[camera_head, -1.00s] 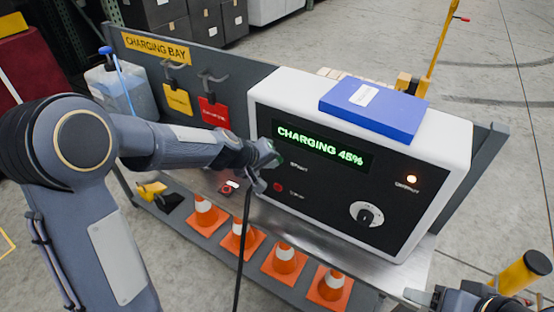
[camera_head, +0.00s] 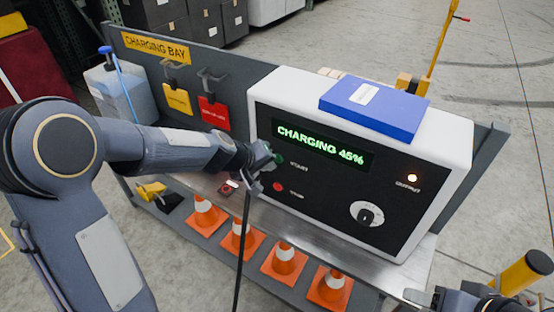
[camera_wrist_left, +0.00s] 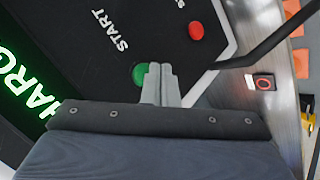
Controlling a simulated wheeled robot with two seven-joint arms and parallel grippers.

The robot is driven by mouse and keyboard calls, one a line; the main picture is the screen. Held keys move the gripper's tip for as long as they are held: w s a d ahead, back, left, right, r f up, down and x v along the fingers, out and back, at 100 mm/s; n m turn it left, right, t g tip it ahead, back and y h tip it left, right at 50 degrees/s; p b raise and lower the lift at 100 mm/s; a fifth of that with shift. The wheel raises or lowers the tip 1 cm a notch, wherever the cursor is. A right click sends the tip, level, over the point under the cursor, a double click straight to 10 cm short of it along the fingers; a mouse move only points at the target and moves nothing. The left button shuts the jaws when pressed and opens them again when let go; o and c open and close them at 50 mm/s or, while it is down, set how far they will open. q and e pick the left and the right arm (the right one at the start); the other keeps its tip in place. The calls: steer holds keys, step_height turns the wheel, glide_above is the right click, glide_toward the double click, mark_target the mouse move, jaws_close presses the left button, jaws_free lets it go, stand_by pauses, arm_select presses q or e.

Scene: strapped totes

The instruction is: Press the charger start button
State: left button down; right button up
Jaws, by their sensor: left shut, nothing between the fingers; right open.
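The charger (camera_head: 400,165) is a white box with a black front panel, and its green display reads "CHARGING 45%". The green START button (camera_wrist_left: 139,74) is round and sits by the START label; in the head view it is partly hidden behind my left gripper (camera_head: 272,165). My left gripper is shut and empty. In the left wrist view its fingertips (camera_wrist_left: 159,72) overlap the edge of the green button; I cannot tell whether they touch it. The red stop button (camera_wrist_left: 196,30) is nearby. My right gripper (camera_head: 428,298) is open at the bottom right, partly cut off.
A blue box (camera_head: 375,108) lies on the charger. A black cable (camera_head: 241,250) hangs below my left gripper. Orange cones (camera_head: 285,258) stand on the lower shelf. A jug (camera_head: 118,90) stands at the left.

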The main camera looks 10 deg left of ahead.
arm_select(q)
steer(key=s, duration=0.1)
steer(key=s+a, duration=0.1)
steer(key=s, duration=0.1)
steer(key=s+b, duration=0.1)
steer(key=shift+s+a, duration=0.35)
stand_by(0.4)
steer(key=s+a+r+m+h+p, duration=0.1)
steer(key=s+a+r+m+p, duration=0.15)
steer(key=s+r, duration=0.9)
steer(key=s+a+f+m+g+y+p, duration=0.1)
steer(key=s+a+m+g+y+p, duration=0.1)
steer(key=s, duration=1.2)
steer(key=shift+s+a+f+p, duration=0.15)
steer(key=shift+s+f+p, duration=0.15)
steer(key=shift+p, duration=0.3)
